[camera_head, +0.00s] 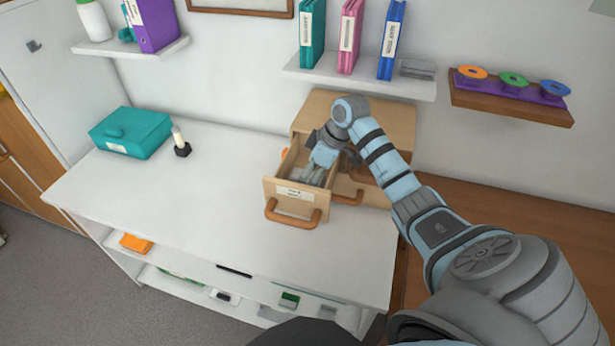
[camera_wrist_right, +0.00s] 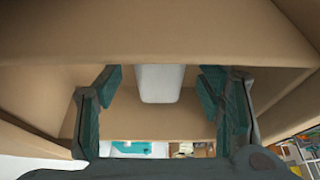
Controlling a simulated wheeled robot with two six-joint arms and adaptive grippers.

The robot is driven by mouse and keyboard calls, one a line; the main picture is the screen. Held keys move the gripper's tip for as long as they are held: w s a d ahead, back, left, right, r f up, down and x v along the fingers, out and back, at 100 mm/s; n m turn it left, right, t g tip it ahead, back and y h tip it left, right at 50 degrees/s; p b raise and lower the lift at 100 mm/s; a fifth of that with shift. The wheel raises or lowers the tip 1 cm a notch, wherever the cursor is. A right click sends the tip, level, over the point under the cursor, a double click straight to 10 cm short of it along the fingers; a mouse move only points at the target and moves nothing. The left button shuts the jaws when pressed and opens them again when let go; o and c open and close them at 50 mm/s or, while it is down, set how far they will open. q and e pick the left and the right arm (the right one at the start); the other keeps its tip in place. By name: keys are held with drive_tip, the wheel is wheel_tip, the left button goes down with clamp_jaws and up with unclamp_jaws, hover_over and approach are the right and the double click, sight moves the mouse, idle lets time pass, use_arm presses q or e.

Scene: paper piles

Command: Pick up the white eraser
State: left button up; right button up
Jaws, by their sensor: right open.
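My right gripper (camera_head: 312,174) reaches down into an open wooden drawer (camera_head: 292,207) of the small cabinet on the white desk. In the right wrist view, its two dark green fingers (camera_wrist_right: 162,112) stand wide apart inside the drawer. A plain white block (camera_wrist_right: 160,82), which looks like the white eraser, lies in the drawer between the fingers. Clear gaps show on both sides of it, and neither finger touches it. In the head view I cannot make the block out; the gripper and drawer walls cover that spot. My left gripper is not in view.
The drawer walls stand close around my right gripper. A teal box (camera_head: 131,132) and a small dark holder (camera_head: 182,148) stand on the desk's left; the desk (camera_head: 215,200) between is clear. A wall shelf (camera_head: 360,80) with binders hangs above the cabinet (camera_head: 390,125).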

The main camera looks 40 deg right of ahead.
drive_tip(key=shift+c, duration=0.6)
drive_tip(key=c, duration=1.1)
drive_tip(key=shift+c, duration=0.2)
drive_tip(key=shift+w+r+b, duration=0.1)
drive_tip(key=shift+b, duration=0.35)
wheel_tip(320, 180, up, 21)
drive_tip(key=p, duration=0.9)
drive_tip(key=shift+f, duration=0.2)
drive_tip(key=shift+f, duration=0.1)
